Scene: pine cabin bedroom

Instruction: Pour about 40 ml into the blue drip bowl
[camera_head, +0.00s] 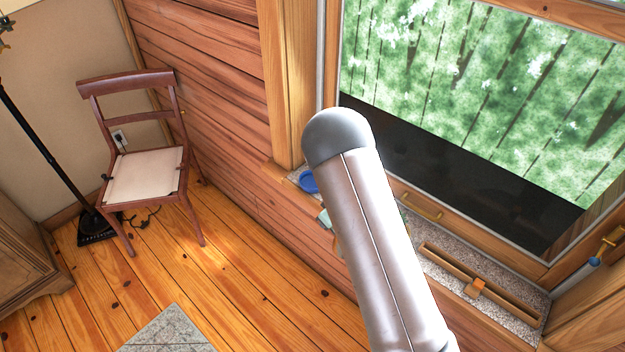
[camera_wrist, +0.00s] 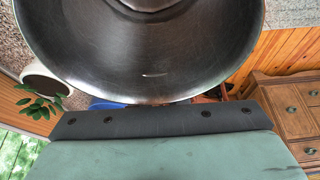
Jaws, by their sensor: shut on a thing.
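A strip of blue, probably the same bowl, shows in the wrist view (camera_wrist: 103,103) below the metal rim. My gripper (camera_wrist: 160,122) fills the lower wrist view and is shut on a grey steel vessel (camera_wrist: 150,60), whose curved wall fills the top. I cannot tell its contents or whether anything is flowing. In the head view my arm hides the vessel and nearly all of the gripper; only a pale teal edge shows beside the sill.
A white pot (camera_wrist: 45,76) with a leafy plant (camera_wrist: 42,108) stands left in the wrist view. A chair (camera_head: 145,175) stands far left, with open floor between.

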